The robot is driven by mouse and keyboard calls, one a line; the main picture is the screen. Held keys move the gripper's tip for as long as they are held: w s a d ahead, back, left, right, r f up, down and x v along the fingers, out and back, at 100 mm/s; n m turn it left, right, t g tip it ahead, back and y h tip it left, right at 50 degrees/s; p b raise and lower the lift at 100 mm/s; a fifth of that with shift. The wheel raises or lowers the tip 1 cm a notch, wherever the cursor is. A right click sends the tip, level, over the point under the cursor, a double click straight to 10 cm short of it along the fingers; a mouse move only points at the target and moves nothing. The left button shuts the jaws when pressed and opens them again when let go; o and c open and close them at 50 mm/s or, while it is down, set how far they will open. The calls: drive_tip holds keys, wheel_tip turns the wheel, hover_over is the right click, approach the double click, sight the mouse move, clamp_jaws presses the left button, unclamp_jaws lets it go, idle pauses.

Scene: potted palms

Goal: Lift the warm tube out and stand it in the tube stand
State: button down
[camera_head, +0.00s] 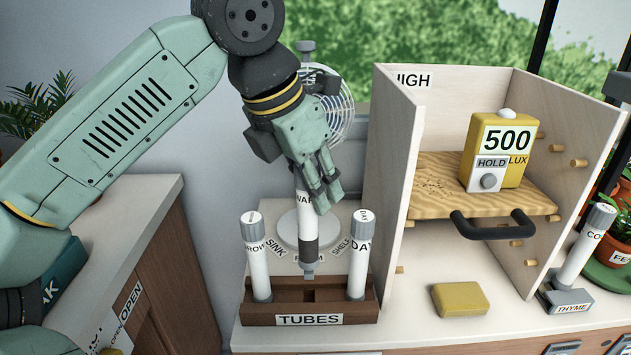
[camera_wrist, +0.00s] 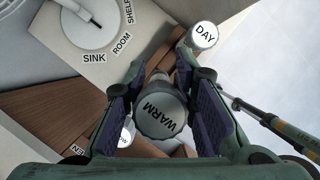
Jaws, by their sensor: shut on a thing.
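My gripper (camera_head: 316,197) is shut on the warm tube (camera_head: 307,233), a white tube with a dark band and a narrow grey lower tip. The tube hangs nearly upright, with its tip low over the middle of the wooden tube stand (camera_head: 258,315), labelled TUBES. I cannot tell whether the tip touches the stand. In the wrist view, the grey cap marked WARM (camera_wrist: 159,108) sits between both finger pads. The day tube (camera_head: 359,262) stands in the stand's right end. Another white tube (camera_head: 257,262), its label partly readable, stands in the left end.
A round dial base (camera_head: 301,232) with SINK, ROOM and SHELF labels lies behind the stand. A wooden box (camera_head: 395,165) with a shelf and a yellow lux meter (camera_head: 507,160) stands to the right. A yellow block (camera_head: 459,298) lies on the counter before it.

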sight(315, 229)
drive_tip(key=shift+f+b, duration=1.3)
drive_tip(key=shift+f, duration=0.65)
drive_tip(key=shift+f+b, duration=1.6)
drive_tip(key=shift+f, duration=0.35)
drive_tip(key=shift+r, duration=0.2)
drive_tip(key=shift+r+p, duration=1.25)
drive_tip(key=shift+r, duration=0.25)
drive_tip(key=shift+f+b, duration=1.35)
drive_tip(key=shift+f, duration=0.3)
idle(0.4)
drive_tip(key=c, duration=1.2)
unclamp_jaws()
